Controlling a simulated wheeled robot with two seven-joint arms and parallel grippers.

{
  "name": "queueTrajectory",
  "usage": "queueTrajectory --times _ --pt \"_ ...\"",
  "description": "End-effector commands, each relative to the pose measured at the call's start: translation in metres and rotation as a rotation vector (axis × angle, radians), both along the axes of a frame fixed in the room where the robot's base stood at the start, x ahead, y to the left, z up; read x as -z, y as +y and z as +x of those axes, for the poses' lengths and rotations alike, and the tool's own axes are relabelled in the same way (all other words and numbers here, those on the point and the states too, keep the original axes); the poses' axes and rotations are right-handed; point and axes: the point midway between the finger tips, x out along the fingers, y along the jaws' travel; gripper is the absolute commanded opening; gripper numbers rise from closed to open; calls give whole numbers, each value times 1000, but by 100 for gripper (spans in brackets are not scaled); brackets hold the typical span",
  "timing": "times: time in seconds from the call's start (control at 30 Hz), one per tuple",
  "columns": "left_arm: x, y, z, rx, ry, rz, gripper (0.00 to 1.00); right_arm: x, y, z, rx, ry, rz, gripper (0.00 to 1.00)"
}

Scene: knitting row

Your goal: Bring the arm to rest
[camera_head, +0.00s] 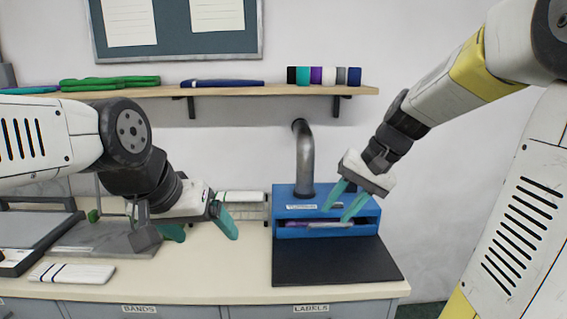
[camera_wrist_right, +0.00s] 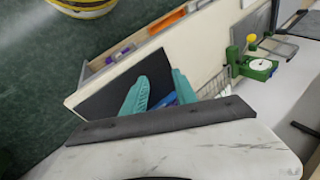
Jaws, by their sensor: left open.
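My left gripper (camera_head: 204,237) has teal fingers and hangs low over the table's left-middle part, its fingers spread apart. I see nothing held between them. My right gripper (camera_head: 336,213) points down and left at the front of the blue box with a pipe (camera_head: 287,208). Its teal fingers are apart, and they also show spread in the right wrist view (camera_wrist_right: 160,84), with blue of the box behind them. I see nothing held there.
A black mat (camera_head: 335,268) lies in front of the box on the pale table (camera_head: 190,284). A white folded piece (camera_head: 72,273) and a dark machine (camera_head: 35,238) are at left. A shelf (camera_head: 225,90) with colored bundles runs above. A green device (camera_wrist_right: 258,66) shows in the wrist view.

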Motion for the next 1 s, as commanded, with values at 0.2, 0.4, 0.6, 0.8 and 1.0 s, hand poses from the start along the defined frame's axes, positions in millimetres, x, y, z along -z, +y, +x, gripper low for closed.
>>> queueTrajectory --times 0.2,0.4,0.6,0.8,1.0 --pt "0 0 0 0 0 0 84 -24 -4 -72 -73 -209 -193 34" --pt "0 0 0 0 0 0 84 -27 -12 -113 -114 -364 -298 34" --pt "0 0 0 0 0 0 84 -26 -16 -126 -129 -427 -334 34" --pt "0 0 0 0 0 0 84 -26 -17 -127 -129 -431 -336 34" --pt "0 0 0 0 0 0 84 -26 -17 -127 -129 -431 -336 34"
